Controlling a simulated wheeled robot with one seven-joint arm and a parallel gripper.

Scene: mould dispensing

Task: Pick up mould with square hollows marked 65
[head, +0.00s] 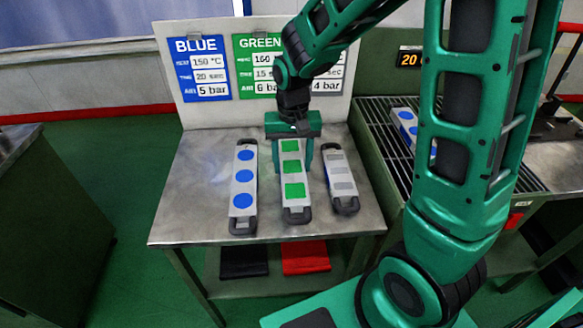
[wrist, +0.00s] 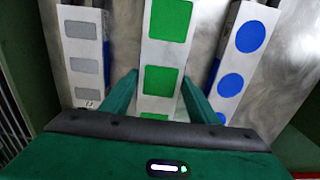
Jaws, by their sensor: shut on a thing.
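The mould with green square hollows (head: 294,178) is the middle one of three on the metal table. It is a pale bar with a dark handle at its near end. In the wrist view this mould (wrist: 161,55) runs up between the fingers. My gripper (head: 292,162) is shut on it, one green finger on each long side, and the palm hides its far end. The wrist view shows both fingers of my gripper (wrist: 158,95) beside it. I cannot read a 65 on it, nor tell whether it is clear of the table.
A mould with blue round hollows (head: 243,178) lies to the left. A mould with grey rectangular hollows (head: 341,178) lies close on the right. A sign board (head: 182,93) stands behind the table (head: 195,195). A slatted rack (head: 377,122) with another blue-hollowed mould is at the right.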

